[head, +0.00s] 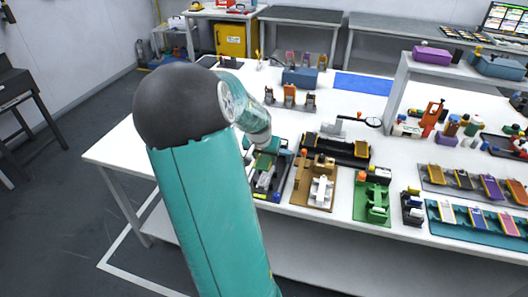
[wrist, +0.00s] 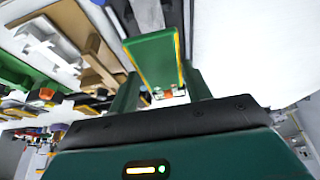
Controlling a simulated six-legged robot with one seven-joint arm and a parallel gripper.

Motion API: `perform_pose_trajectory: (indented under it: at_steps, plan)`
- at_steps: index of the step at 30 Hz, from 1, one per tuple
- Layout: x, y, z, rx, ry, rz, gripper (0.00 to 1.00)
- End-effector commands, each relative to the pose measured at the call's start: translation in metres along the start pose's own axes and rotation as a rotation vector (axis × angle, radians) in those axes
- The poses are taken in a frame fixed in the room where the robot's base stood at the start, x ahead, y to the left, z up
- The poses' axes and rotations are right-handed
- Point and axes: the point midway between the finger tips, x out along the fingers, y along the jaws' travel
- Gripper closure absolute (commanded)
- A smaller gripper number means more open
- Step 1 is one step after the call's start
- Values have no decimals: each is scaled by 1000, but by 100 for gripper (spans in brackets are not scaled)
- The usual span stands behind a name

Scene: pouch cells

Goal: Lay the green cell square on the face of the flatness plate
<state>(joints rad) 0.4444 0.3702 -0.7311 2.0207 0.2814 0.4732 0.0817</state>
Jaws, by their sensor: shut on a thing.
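My gripper (wrist: 160,76) is shut on the green cell (wrist: 154,55), a flat dark green slab with a yellow edge and metal tabs at the end near the palm. In the head view, the cell (head: 263,162) shows small and partly hidden by my wrist, over a dark fixture (head: 266,181) with grey parts. This fixture may be the flatness plate; its face is mostly covered, and I cannot tell whether the cell touches it. In the wrist view, grey and dark fixture parts (wrist: 146,14) show beyond the cell's far end.
A tan fixture with a white piece (head: 321,190) stands just right of the dark one, with a green fixture (head: 372,200) farther right. A black tray (head: 336,149) and small upright holders (head: 289,96) stand behind. The white table (head: 150,140) is clear on the left.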

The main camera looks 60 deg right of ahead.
Motion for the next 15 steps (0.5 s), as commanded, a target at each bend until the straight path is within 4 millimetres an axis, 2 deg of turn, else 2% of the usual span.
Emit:
perform_pose_trajectory:
  at_steps: [15]
  plan:
    - [2,7,0,14,0,5,72]
